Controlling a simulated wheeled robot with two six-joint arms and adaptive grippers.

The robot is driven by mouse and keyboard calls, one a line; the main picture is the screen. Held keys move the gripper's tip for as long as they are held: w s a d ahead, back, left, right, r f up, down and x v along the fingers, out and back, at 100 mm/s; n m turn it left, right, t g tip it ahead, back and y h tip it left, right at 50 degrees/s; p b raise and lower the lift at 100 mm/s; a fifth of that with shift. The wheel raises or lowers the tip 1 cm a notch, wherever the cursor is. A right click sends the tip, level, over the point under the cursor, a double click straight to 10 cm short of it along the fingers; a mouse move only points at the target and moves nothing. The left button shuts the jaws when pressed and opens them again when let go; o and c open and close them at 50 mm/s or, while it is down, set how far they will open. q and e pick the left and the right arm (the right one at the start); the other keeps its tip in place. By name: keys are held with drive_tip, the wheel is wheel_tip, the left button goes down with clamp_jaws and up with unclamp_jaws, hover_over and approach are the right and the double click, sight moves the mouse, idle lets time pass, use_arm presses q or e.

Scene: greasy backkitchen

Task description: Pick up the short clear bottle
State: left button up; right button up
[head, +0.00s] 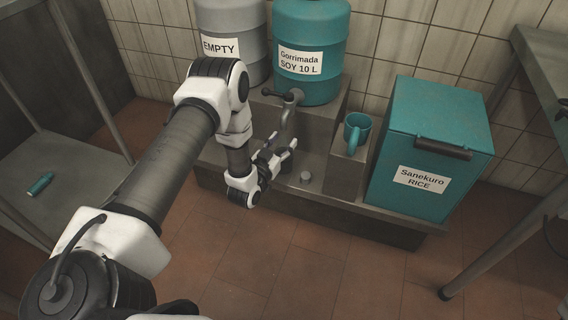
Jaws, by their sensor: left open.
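A small, squat, greyish round object (306,177) stands on the low grey ledge, below the tap and left of the block with the mug. It may be the short clear bottle, but it is too small to tell for sure. My left gripper (284,150) is open and empty, up and to the left of this object and apart from it. Its fingers point toward the upper right, just below the tap. My right gripper is not in view.
A teal soy keg (310,35) with a tap (290,97) and a grey keg (231,20) stand behind. A teal mug (356,130) sits on a block. A teal rice box (430,140) stands right. A teal bottle (40,184) lies on the left table (75,165).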

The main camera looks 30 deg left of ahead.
use_arm(q)
drive_tip(key=shift+w, duration=0.55)
clamp_jaws()
drive_tip(key=shift+r, duration=0.1)
